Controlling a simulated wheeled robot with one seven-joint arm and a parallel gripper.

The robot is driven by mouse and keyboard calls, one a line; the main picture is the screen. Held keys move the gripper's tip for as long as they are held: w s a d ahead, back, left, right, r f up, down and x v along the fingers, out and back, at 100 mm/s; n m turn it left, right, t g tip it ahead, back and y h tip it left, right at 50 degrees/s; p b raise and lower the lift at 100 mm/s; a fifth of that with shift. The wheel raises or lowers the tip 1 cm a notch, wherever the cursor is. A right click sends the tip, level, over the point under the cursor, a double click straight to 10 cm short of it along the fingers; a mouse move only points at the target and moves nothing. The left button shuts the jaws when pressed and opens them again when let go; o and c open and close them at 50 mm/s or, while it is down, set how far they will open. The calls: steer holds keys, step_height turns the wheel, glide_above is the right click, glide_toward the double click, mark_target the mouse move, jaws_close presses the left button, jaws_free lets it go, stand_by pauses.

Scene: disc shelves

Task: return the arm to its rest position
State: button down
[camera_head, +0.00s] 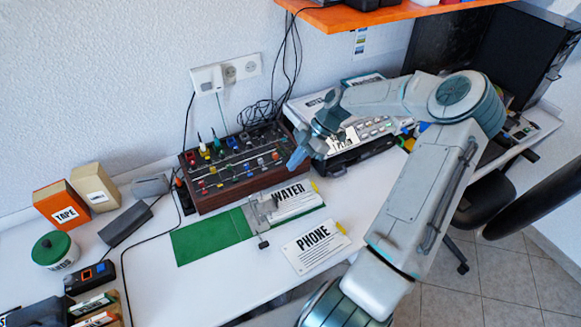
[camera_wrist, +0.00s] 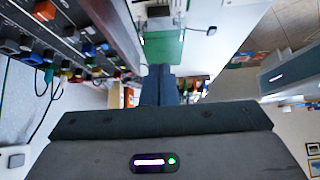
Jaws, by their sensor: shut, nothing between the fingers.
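My arm reaches in from the bottom right of the head view and bends at the elbow at upper right. No object is held.
A green mat (camera_head: 205,238) and a PHONE card (camera_head: 315,246) lie on the white desk. An orange shelf (camera_head: 375,14) is above. Free room shows at the desk's front.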

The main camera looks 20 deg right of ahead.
stand_by(0.4)
steer(key=s+a+r+m+t+h, duration=0.2)
steer(key=s+a+r+m+h, duration=0.2)
steer(key=s+r+m, duration=0.5)
steer(key=s+a+r+m+t+h, duration=0.1)
steer(key=s+a+r+m+h, duration=0.3)
steer(key=s+a+r+m, duration=0.4)
steer(key=s+r+m, duration=0.1)
steer(key=s, duration=0.4)
steer(key=shift+s+r+t, duration=0.15)
steer(key=shift+r+t, duration=0.15)
steer(key=shift+t, duration=0.1)
steer(key=shift+m, duration=0.3)
